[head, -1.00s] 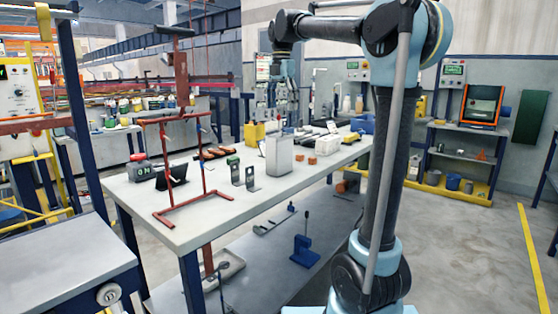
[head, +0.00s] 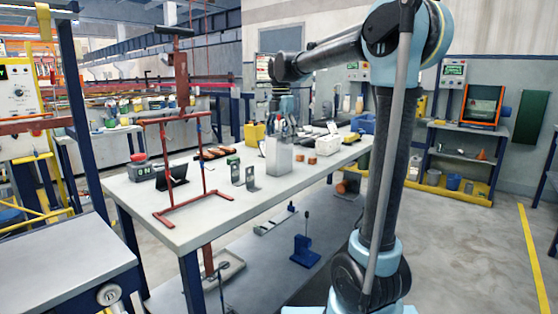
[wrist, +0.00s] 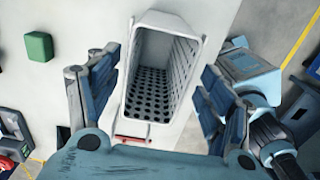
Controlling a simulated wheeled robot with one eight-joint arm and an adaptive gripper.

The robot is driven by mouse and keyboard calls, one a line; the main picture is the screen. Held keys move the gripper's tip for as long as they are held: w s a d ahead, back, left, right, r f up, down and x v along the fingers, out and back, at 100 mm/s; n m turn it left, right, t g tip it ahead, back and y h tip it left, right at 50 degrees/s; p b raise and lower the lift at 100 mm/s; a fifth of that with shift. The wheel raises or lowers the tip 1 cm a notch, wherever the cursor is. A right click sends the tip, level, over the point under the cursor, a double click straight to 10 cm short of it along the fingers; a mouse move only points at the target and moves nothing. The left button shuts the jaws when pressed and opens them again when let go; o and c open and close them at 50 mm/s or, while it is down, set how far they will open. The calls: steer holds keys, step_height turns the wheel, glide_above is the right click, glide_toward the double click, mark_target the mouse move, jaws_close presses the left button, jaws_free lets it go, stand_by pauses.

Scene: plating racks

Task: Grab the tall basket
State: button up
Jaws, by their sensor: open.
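The tall basket (head: 279,160) is a narrow grey-white box standing upright on the white table. In the wrist view the basket (wrist: 150,92) is seen from above, with an open top, slotted side and perforated bottom. My gripper (head: 282,134) is just above the basket's top in the head view. In the wrist view my gripper (wrist: 162,78) is open, one finger on each side of the basket.
A red frame stand (head: 182,205) stands on the white table (head: 215,222) to the left. Metal brackets (head: 250,178) stand left of the basket, and orange blocks (head: 312,160) lie to its right. A green block (wrist: 39,46) shows in the wrist view. A yellow bin (head: 254,133) stands behind.

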mark_target(280, 148)
steer(key=shift+w+a+f, duration=0.1)
steer(key=shift+f, duration=1.2)
steer(key=shift+w+a+f, duration=0.1)
steer(key=shift+f, duration=1.15)
steer(key=c, duration=1.3)
